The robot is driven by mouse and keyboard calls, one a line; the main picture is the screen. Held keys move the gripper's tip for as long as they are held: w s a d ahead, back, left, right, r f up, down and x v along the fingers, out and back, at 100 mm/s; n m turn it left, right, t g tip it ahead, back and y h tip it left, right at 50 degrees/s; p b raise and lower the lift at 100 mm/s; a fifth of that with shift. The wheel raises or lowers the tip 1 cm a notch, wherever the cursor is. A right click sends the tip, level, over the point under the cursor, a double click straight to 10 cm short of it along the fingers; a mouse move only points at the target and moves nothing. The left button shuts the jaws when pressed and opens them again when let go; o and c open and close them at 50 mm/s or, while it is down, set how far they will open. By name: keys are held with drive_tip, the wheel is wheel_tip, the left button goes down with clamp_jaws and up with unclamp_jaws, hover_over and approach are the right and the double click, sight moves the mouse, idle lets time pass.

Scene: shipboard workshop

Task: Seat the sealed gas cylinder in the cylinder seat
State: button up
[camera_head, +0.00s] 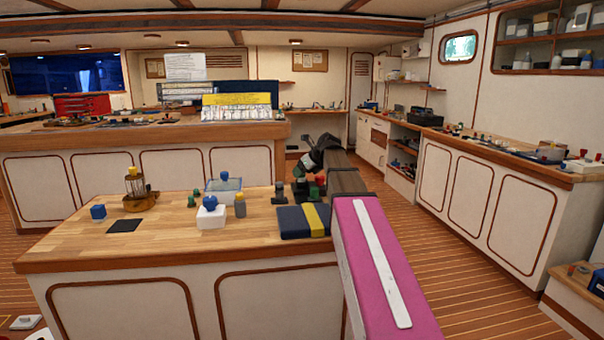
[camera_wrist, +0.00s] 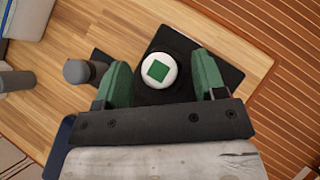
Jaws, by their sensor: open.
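In the wrist view my gripper (camera_wrist: 158,86) is open, its two green fingers on either side of a round thing with a white top and green square (camera_wrist: 158,70). It looks like the cylinder, but its side and height are hidden from above. A gap shows between it and each finger. It is over a black square plate (camera_wrist: 220,75); I cannot tell whether this is the cylinder seat. In the head view my gripper (camera_head: 310,187) is low over the bench's right end, and the arm partly hides that spot.
A grey cylinder (camera_wrist: 78,70) stands left of the fingers. The bench's front left is clear.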

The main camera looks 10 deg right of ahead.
drive_tip(key=v, duration=0.9)
drive_tip(key=shift+s+r, duration=0.2)
drive_tip(key=shift+d, duration=0.15)
